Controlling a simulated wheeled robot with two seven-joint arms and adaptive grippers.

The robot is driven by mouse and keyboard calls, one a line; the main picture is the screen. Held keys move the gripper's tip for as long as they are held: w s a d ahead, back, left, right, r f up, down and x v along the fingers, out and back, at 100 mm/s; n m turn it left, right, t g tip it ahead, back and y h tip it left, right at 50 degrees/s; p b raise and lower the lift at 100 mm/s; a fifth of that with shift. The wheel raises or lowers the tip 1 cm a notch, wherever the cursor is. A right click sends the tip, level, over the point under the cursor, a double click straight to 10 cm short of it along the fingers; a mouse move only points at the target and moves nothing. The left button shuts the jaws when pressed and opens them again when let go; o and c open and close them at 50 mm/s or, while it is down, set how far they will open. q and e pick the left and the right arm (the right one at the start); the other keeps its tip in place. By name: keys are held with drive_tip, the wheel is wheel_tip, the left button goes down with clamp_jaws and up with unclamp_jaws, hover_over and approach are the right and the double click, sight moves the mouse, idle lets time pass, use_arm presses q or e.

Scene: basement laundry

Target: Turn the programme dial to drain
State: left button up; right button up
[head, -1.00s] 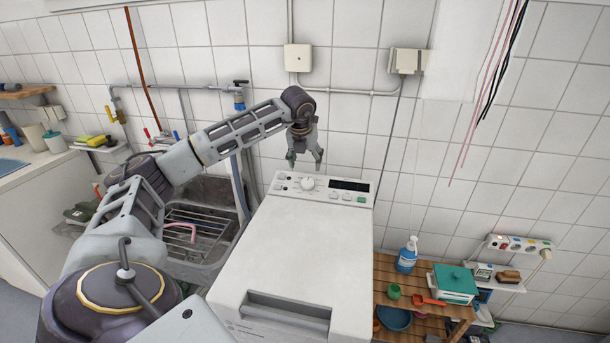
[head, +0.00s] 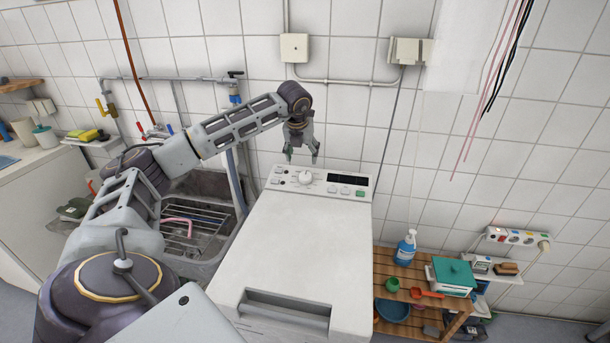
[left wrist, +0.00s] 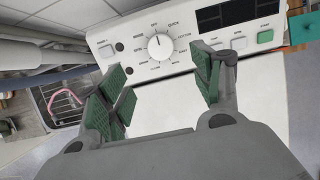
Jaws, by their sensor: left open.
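The programme dial (head: 305,177) is a round white knob on the sloped control panel (head: 345,180) at the back of the white washing machine (head: 285,245). In the left wrist view the dial (left wrist: 160,46) shows a dark pointer mark and is ringed by printed labels, among them OFF, QUICK and COTTON; I cannot make out a drain label. My left gripper (head: 301,158) hangs fingers down just above the dial, apart from it. In the left wrist view its green-padded fingers (left wrist: 165,85) are spread wide and empty. My right gripper is not in view.
A dark display (head: 348,179) and several buttons, one green (head: 360,194), lie right of the dial. A sink with a wire rack (head: 180,222) is left of the machine. A wooden shelf (head: 420,265) with a spray bottle (head: 405,248) stands at right. The machine's lid is clear.

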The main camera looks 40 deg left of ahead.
sight(305, 175)
use_arm(q)
drive_tip(key=x, duration=1.2)
drive_tip(key=shift+w+f, duration=0.1)
drive_tip(key=c, duration=1)
